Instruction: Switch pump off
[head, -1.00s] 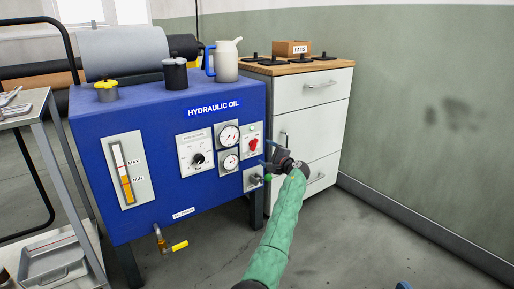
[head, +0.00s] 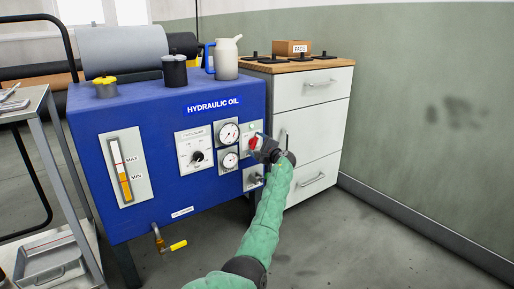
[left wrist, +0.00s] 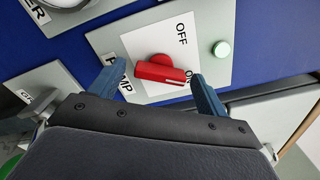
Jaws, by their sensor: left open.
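The blue hydraulic oil unit (head: 150,185) carries a white pump switch plate (left wrist: 205,20) with a red rotary knob (left wrist: 160,70). The plate has OFF, ON and PUMP labels, and the knob's marked end points toward ON, partly covering that label. A green lamp (left wrist: 221,49) is on the same plate. My left gripper (head: 262,148) is in front of the switch, open. In the left wrist view its two blue fingertips (left wrist: 157,73) lie on either side of the knob, with no clear contact. In the head view the gripper partly hides the knob (head: 253,142). My right gripper is not in view.
Gauges (head: 229,134) and a dial plate (head: 195,149) sit left of the switch. Below it is a small valve plate (head: 252,178). A white drawer cabinet (head: 315,120) stands close on the right. A metal cart (head: 45,125) stands at left. Floor in front is clear.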

